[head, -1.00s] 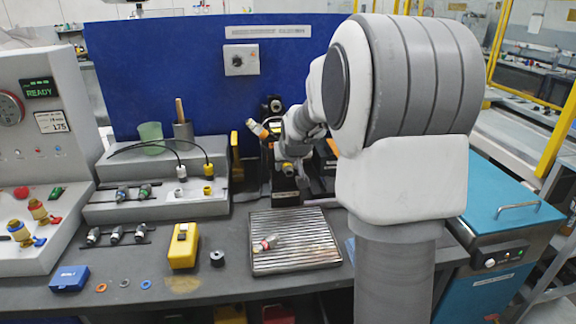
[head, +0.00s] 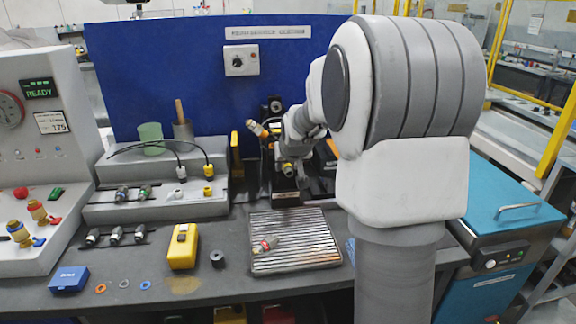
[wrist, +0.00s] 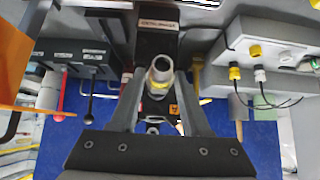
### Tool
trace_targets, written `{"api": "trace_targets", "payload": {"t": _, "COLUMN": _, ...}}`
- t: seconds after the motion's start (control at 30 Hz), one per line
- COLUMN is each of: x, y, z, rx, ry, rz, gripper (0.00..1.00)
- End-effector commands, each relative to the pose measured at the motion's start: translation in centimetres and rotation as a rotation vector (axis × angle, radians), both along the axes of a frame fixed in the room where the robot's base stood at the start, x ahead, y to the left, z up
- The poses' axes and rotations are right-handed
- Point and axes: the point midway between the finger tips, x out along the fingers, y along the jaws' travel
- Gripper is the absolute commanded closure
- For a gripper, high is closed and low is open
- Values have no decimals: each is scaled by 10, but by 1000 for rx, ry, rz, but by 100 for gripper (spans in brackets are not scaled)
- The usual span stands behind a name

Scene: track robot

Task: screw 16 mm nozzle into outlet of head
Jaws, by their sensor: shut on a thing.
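In the wrist view my gripper (wrist: 160,100) has its two fingers closed around a metallic cylindrical nozzle (wrist: 160,70) with a yellow band. The nozzle's open round end faces the camera. Behind it is a dark upright unit with a white label (wrist: 158,22). In the head view my gripper (head: 287,160) is at the dark fixture in front of the blue panel, where a small yellow-ringed part (head: 288,171) shows just below it. The outlet of the head is not clearly visible, and I cannot tell whether the nozzle touches it.
A ribbed tray (head: 320,262) with a small red and metal fitting (head: 265,245) lies in front. Several fittings sit in racks (head: 115,236) on the left. Cables hang over the grey block (head: 140,178).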

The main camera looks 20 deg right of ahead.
Motion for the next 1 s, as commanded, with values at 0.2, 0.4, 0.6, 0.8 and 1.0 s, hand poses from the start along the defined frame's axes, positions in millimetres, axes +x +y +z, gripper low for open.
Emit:
{"api": "trace_targets", "payload": {"t": 0.2, "x": 0, "y": 0, "z": 0, "rx": 0, "ry": -1, "rz": 0, "gripper": 100}}
{"api": "trace_targets", "payload": {"t": 0.4, "x": 0, "y": 0, "z": 0, "rx": 0, "ry": -1, "rz": 0, "gripper": 100}}
{"api": "trace_targets", "payload": {"t": 0.6, "x": 3, "y": -1, "z": 1, "rx": 0, "ry": -1, "rz": 0, "gripper": 100}}
{"api": "trace_targets", "payload": {"t": 0.8, "x": 8, "y": -2, "z": 1, "rx": 0, "ry": 0, "rz": 0, "gripper": 100}}
{"api": "trace_targets", "payload": {"t": 1.0, "x": 12, "y": -3, "z": 1, "rx": 0, "ry": -1, "rz": 0, "gripper": 100}}
